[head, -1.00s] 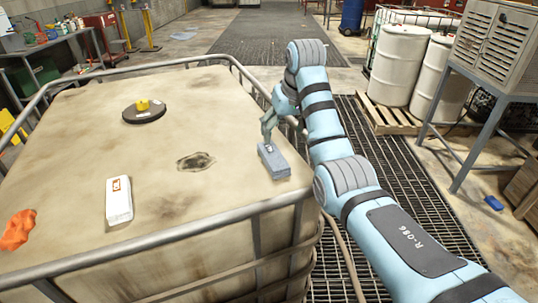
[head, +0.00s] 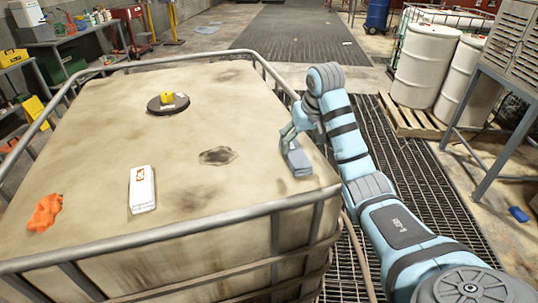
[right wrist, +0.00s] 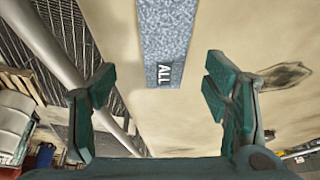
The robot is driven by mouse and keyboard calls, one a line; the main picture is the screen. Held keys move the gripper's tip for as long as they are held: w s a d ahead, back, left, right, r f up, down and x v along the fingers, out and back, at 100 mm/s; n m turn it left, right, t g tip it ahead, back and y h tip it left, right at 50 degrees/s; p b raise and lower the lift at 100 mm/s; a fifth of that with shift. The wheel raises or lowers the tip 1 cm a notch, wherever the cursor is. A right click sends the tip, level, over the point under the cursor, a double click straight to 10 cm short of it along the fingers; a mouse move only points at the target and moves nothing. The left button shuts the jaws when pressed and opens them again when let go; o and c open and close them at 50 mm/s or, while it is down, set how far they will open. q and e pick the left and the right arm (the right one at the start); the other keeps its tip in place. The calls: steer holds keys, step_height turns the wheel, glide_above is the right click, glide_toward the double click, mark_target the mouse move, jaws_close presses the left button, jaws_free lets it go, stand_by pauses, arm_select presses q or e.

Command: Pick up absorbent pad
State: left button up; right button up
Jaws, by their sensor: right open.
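The absorbent pad (head: 299,163) is a flat grey-blue block lying on the tank's stained beige top, near its right edge. It also shows in the right wrist view (right wrist: 165,40), speckled grey-blue with a dark label reading "ALL". My right gripper (head: 288,141) is just above the pad's far end. In the right wrist view, its green fingers (right wrist: 160,88) are spread wide with nothing between them, and the pad's labelled end lies just beyond the gap. The left gripper is out of view.
The tank's metal rail (head: 190,222) rims the top close to the pad. A white box (head: 142,189), an orange rag (head: 45,212), a dark hole (head: 217,156) and a black disc (head: 168,107) with a yellow object share the top. White drums (head: 425,70) stand right.

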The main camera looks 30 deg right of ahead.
mark_target(296, 152)
steer(key=x, duration=0.5)
steer(key=shift+a+f, duration=0.15)
steer(key=shift+a, duration=0.05)
steer(key=shift+w+f, duration=0.1)
steer(key=shift+w, duration=0.1)
steer(key=shift+s+a, duration=0.15)
steer(key=shift+s, duration=0.1)
steer(key=c, duration=0.9)
steer(key=shift+c, duration=1.1)
steer(key=shift+w, duration=0.1)
steer(key=shift+r, duration=0.25)
